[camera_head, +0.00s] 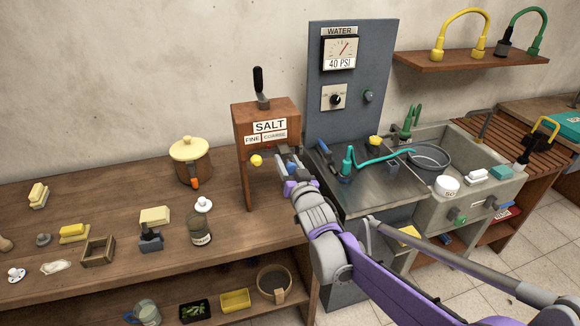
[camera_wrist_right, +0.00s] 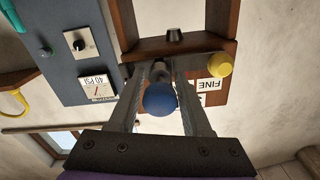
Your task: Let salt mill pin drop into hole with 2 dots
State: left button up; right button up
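The salt mill (camera_head: 266,122) is an upright wooden box labelled SALT, with FINE and COARSE plates and a black crank handle on top. A yellow knob (camera_head: 256,160) sticks out of its front; it also shows in the right wrist view (camera_wrist_right: 220,64). My right gripper (camera_head: 284,158) is at the mill's front, right of the yellow knob. In the right wrist view a blue ball-ended pin (camera_wrist_right: 160,99) lies between my fingers (camera_wrist_right: 162,72), its shaft pointing at the mill. Whether the fingers press on it is unclear. The holes and their dots cannot be made out. My left gripper is out of view.
A grey water panel (camera_head: 377,60) with a gauge stands right of the mill. A sink (camera_head: 459,193) lies further right. A jar (camera_head: 200,230), a white-topped shaker (camera_head: 203,204) and a yellow-lidded pot (camera_head: 191,160) stand left of the mill on the wooden bench (camera_head: 110,195).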

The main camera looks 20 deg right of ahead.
grip_shut()
jog(key=shift+w, duration=0.55)
